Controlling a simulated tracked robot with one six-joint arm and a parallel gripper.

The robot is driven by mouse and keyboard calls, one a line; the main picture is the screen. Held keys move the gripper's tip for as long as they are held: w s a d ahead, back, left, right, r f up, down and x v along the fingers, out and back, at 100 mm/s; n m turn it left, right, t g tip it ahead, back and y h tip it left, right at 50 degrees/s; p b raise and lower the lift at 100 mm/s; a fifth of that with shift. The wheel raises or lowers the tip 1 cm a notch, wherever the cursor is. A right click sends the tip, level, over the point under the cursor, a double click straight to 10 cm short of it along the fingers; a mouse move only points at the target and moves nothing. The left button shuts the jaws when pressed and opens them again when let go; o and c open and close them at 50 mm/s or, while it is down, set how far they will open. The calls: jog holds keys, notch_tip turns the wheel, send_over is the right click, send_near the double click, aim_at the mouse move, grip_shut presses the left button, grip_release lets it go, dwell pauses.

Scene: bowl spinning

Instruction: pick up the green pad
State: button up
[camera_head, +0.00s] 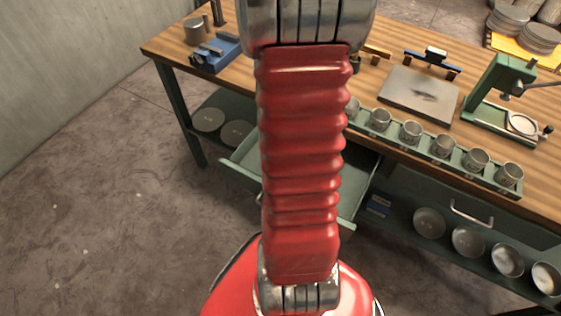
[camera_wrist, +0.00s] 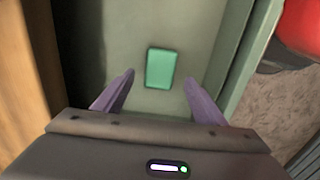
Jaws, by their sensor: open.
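The green pad (camera_wrist: 161,68) is a small bright green rectangular block. It lies on the pale green floor of an open drawer (camera_wrist: 212,45) in the wrist view. My gripper (camera_wrist: 159,80) is open, with its two purple fingers spread to the left and right of the pad's near end. The fingers look apart from the pad; I cannot tell their height above it. In the head view the open drawer (camera_head: 240,172) sticks out below the workbench, and my red arm covers its middle. The pad and my gripper are hidden there.
The wooden workbench (camera_head: 390,62) has a green rack of metal cups (camera_head: 410,132) along its front edge, above the drawer. A grey plate (camera_head: 418,95) and a green press (camera_head: 492,88) stand behind. The drawer's side wall (camera_wrist: 235,70) rises right of my gripper.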

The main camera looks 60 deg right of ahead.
jog(key=shift+s+f, duration=0.1)
jog(key=shift+f, duration=2.4)
jog(key=shift+c, duration=0.6)
jog(key=c, duration=1)
jog(key=shift+r, duration=0.15)
notch_tip(320, 180, up, 10)
jog(key=shift+f, duration=0.1)
